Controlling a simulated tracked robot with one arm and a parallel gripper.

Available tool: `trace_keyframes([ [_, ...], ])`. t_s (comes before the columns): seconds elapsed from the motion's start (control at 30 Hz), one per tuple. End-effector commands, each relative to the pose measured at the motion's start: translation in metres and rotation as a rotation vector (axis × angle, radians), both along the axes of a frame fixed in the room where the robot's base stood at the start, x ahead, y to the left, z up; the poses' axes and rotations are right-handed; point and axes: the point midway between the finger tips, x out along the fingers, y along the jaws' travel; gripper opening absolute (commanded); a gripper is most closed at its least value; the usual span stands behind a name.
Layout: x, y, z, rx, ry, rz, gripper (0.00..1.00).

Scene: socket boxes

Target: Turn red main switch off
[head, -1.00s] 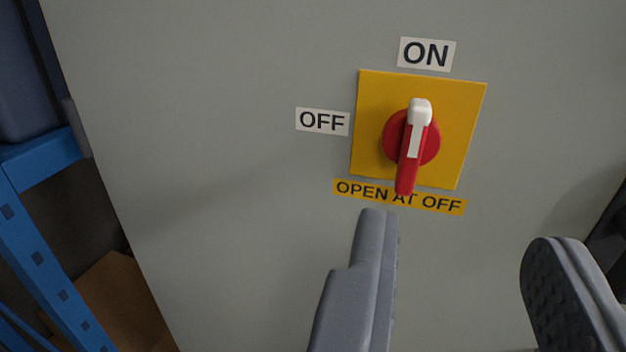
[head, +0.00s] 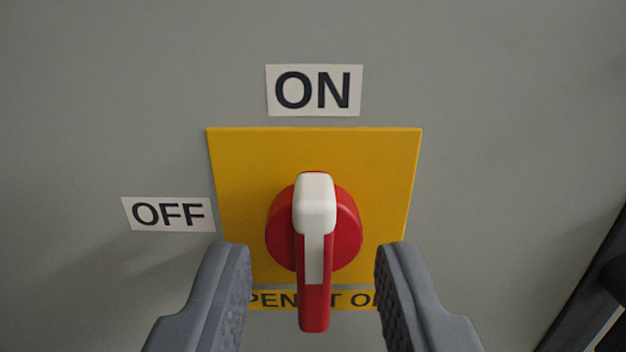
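The red main switch (head: 344,232) is a round red knob with a red handle bar and a white pointer tip. It sits on a yellow square plate (head: 240,160) on a grey panel. The handle stands upright, its white end pointing up at the ON label (head: 313,91). The OFF label (head: 168,214) is to the left of the plate. My gripper (head: 313,265) is open, one finger on each side of the handle's lower part in the picture. Gaps show between both fingers and the handle. The fingers cover parts of the lower yellow label.
The grey panel (head: 100,100) is flat and clear around the plate. A dark edge or gap (head: 595,285) runs along the lower right.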

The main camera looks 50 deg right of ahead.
Motion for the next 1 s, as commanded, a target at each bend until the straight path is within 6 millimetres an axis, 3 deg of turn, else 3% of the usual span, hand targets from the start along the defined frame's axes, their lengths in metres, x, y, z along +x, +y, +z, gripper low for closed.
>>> trace_keyframes([
  [0.3, 0.019, -0.019, 0.000, 0.001, 0.000, 0.001, 0.34],
  [0.67, 0.021, -0.022, 0.000, -0.001, -0.001, 0.001, 0.34],
  [0.8, 0.021, -0.022, 0.000, 0.000, 0.000, 0.001, 0.00],
  [1.0, 0.021, -0.022, 0.000, -0.001, 0.000, 0.001, 0.00],
])
